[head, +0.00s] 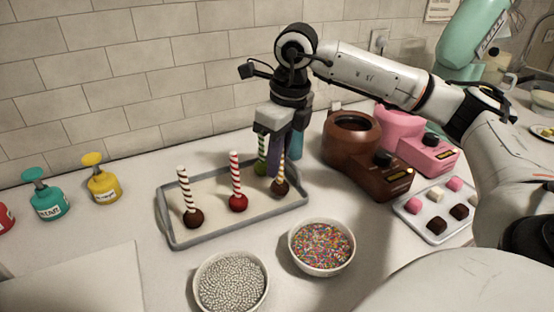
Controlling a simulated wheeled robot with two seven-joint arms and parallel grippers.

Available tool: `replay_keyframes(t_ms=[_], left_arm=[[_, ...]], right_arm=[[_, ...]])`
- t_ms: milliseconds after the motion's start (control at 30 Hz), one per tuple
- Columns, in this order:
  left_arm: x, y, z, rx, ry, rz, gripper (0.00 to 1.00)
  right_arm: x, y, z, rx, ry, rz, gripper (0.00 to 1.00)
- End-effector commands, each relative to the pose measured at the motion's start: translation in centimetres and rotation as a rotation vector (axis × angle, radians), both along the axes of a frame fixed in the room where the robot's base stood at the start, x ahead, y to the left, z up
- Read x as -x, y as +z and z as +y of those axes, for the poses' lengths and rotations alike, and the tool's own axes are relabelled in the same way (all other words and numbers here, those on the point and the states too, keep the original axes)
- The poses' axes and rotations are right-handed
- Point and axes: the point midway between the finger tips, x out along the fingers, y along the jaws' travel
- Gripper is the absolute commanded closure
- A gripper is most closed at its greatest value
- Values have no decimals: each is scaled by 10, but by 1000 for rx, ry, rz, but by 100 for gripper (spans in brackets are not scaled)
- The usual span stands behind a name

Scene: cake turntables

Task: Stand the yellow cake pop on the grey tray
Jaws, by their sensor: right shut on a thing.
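My right gripper (284,150) reaches down over the right back part of the grey tray (180,241). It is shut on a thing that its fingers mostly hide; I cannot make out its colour. No yellow cake pop shows clearly. On the tray stand a dark brown cake pop (193,217) at the left, a red one (237,203) in the middle and another dark brown one (279,187) at the right, in front of the fingers. A green-striped stick (262,150) shows behind, beside the fingers. My left gripper is not in view.
Bowls of silver pearls (232,284) and coloured sprinkles (321,247) stand in front of the tray. A brown melting pot (349,138) and a pink one (399,120) stand to the right, near a tray of small cakes (411,218). Bottles (101,182) stand at left.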

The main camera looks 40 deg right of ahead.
Motion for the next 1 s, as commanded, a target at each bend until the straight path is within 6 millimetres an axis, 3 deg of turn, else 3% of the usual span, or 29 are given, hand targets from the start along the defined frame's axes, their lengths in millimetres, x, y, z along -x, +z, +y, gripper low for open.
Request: replay_keyframes(t_ms=[300, 333, 467, 800, 1000], left_arm=[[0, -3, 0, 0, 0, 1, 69], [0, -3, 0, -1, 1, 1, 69], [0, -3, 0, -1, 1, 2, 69], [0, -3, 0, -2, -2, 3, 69], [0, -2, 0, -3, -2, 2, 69]], right_arm=[[0, -4, 0, 0, 1, 0, 100], [0, -4, 0, 0, 1, 0, 86], [0, -4, 0, 0, 1, 0, 68], [0, -2, 0, 0, 0, -1, 68], [4, 30, 0, -2, 1, -5, 68]])
